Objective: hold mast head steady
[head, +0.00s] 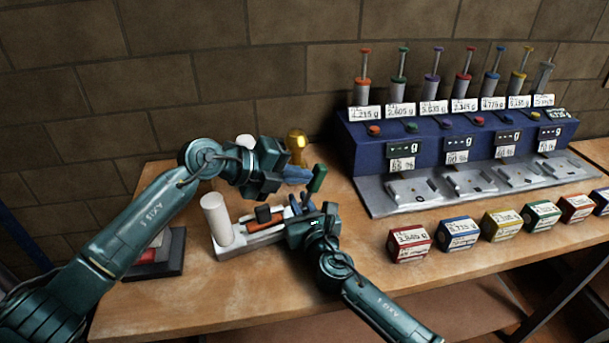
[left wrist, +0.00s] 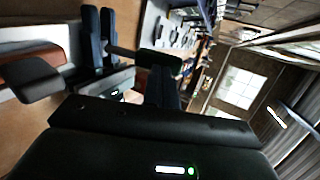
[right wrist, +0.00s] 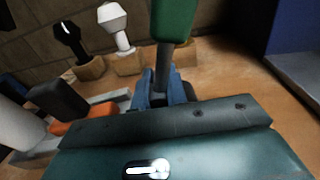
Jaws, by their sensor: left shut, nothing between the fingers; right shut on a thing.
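I cannot tell for sure which thing is the mast head. A pale fixture (head: 233,249) on the bench carries a white cylinder (head: 216,218), a black block (head: 263,213) and an orange piece (head: 266,226). My right gripper (head: 303,208) is shut on the grey shaft of a green-handled tool (head: 317,178), beside the fixture's right end. The handle stands up above the fingers in the right wrist view (right wrist: 174,20). My left gripper (head: 268,180) is shut and empty above and behind the fixture. The left wrist view shows my right gripper (left wrist: 97,40) close by.
A gold knob (head: 297,145) and a pale knob (head: 245,142) stand behind the grippers. A blue dispenser station (head: 350,150) with a grey tray stands at the right, several coloured boxes (head: 409,243) before it. A dark stand (head: 160,262) is at the left. The front bench edge is clear.

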